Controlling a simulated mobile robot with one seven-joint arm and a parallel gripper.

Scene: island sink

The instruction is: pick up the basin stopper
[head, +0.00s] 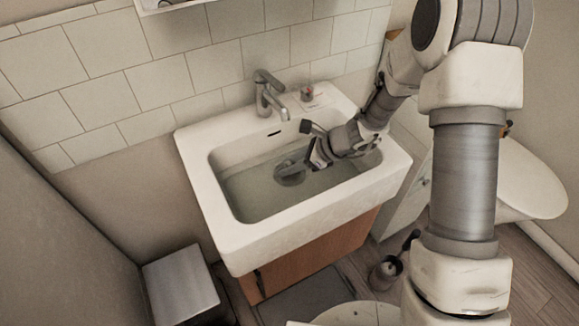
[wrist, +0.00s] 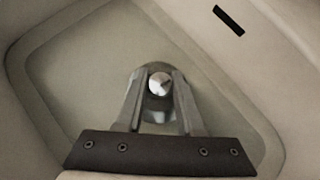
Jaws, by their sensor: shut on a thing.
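The basin stopper (wrist: 159,84) is a shiny, rounded metal piece at the drain, seen between my fingers in the wrist view. My gripper (wrist: 158,92) is shut on it, one finger on each side. In the head view my gripper (head: 294,168) reaches down into the white sink (head: 248,232), over the round grey drain area (head: 290,176). The stopper itself is too small to make out in the head view. The pictures do not show clearly whether it is raised off the drain.
A metal faucet (head: 268,92) stands at the sink's back edge, close to my gripper. A small item with a red part (head: 307,93) sits on the back right ledge. The basin walls surround my gripper, with an overflow slot (wrist: 229,20) in one. The basin's left side is free.

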